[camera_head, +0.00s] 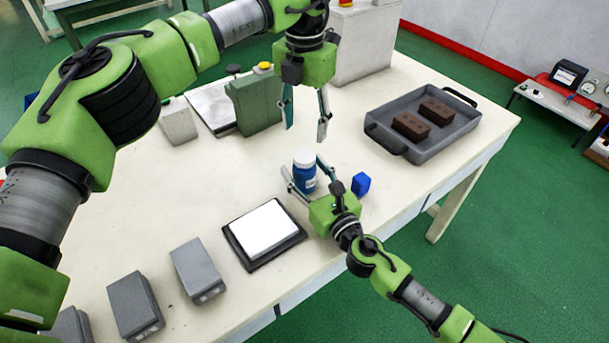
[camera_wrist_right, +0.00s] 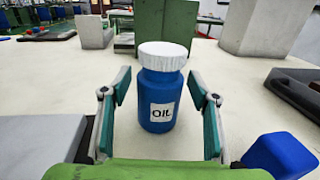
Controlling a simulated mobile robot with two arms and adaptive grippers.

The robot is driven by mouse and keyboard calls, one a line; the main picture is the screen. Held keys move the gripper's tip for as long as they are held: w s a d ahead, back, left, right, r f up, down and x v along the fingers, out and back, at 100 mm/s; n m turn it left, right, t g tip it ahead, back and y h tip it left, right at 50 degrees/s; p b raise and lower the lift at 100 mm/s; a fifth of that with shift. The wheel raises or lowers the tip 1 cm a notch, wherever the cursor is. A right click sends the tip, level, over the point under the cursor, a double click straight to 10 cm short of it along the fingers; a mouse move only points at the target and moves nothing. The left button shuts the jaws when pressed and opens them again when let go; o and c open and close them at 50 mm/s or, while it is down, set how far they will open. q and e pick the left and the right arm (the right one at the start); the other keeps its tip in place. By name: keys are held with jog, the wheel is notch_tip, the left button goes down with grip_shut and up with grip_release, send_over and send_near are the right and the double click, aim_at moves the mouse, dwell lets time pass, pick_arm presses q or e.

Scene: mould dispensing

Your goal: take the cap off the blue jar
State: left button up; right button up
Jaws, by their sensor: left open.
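The blue jar (camera_head: 305,180) stands upright on the table with its white cap (camera_head: 304,156) on. In the right wrist view the jar (camera_wrist_right: 160,100) bears an OIL label, and its ribbed cap (camera_wrist_right: 163,55) sits on top. My right gripper (camera_head: 304,167) is low at the table with one finger on each side of the jar; the right wrist view shows gaps between the fingers and the jar. My left gripper (camera_head: 306,130) points down, open and empty, above and apart from the cap.
A blue cube (camera_head: 361,184) lies right of my right gripper. A black scale with a white plate (camera_head: 266,230) is in front. Grey blocks (camera_head: 197,270) line the near left edge. A grey tray (camera_head: 440,146) with two brown bricks is at right.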

aim_at(304, 155)
grip_shut()
pick_arm(q)
jog(key=m, duration=1.7)
jog(key=shift+m, duration=0.4)
jog(key=m, duration=0.8)
jog(key=shift+m, duration=0.4)
jog(key=m, duration=0.4)
jog(key=shift+m, duration=0.3)
jog(key=shift+f, duration=0.3)
notch_tip(304, 155, down, 7)
jog(key=shift+f, duration=0.2)
